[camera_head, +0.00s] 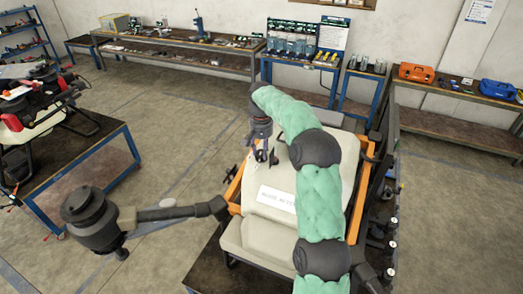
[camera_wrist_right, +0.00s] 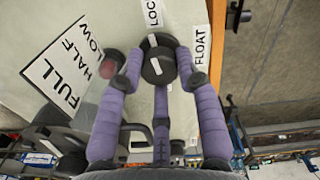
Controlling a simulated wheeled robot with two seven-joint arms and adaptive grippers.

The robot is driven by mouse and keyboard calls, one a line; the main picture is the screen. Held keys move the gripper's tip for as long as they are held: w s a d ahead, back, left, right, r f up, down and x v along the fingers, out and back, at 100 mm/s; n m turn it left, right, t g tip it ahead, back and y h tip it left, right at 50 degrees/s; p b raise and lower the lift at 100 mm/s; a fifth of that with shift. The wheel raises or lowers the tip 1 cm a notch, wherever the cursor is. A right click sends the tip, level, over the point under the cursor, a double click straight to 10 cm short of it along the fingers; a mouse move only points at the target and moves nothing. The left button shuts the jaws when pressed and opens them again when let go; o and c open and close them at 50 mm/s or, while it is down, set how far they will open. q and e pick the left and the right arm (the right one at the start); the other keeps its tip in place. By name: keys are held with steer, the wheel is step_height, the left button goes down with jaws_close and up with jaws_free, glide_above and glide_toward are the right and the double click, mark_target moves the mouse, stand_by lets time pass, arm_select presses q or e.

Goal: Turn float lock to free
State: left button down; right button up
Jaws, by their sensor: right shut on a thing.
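The float lock is a round black knob (camera_wrist_right: 160,66) with a white mark, on the pale body of the drone (camera_head: 281,238). A white label reading "LOC" (camera_wrist_right: 153,13), partly cut off, is above it in the right wrist view. A "FLOAT" label (camera_wrist_right: 201,45) is to its right. The white mark runs roughly up and down the picture, closer to the "LOC" side. My right gripper (camera_wrist_right: 160,75) has its purple fingers shut around the knob. My left gripper is not in view.
A "FULL HALF LOW" label (camera_wrist_right: 65,68) and a dark reddish round part (camera_wrist_right: 112,62) lie left of the knob. A drone arm with a black motor (camera_head: 90,210) reaches left. Another drone (camera_head: 40,95) stands on a blue-framed table. Workbenches line the back wall.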

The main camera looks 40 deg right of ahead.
steer(key=n, duration=0.3)
steer(key=shift+w+d+r+n, duration=0.1)
steer(key=shift+w+r+n, duration=0.05)
steer(key=shift+r+n, duration=0.15)
steer(key=n, duration=1.1)
steer(key=shift+a+n, duration=0.2)
steer(key=shift+n, duration=0.1)
steer(key=n, duration=0.3)
steer(key=shift+n, duration=0.4)
steer(key=n, duration=0.3)
steer(key=shift+a+f+n, duration=0.1)
steer(key=shift+n, duration=0.2)
steer(key=n, duration=0.5)
steer(key=shift+f, duration=0.1)
steer(key=shift+f+n, duration=0.1)
steer(key=shift+n, duration=1.1)
steer(key=shift+s+a+f, duration=0.1)
steer(key=shift+s, duration=0.15)
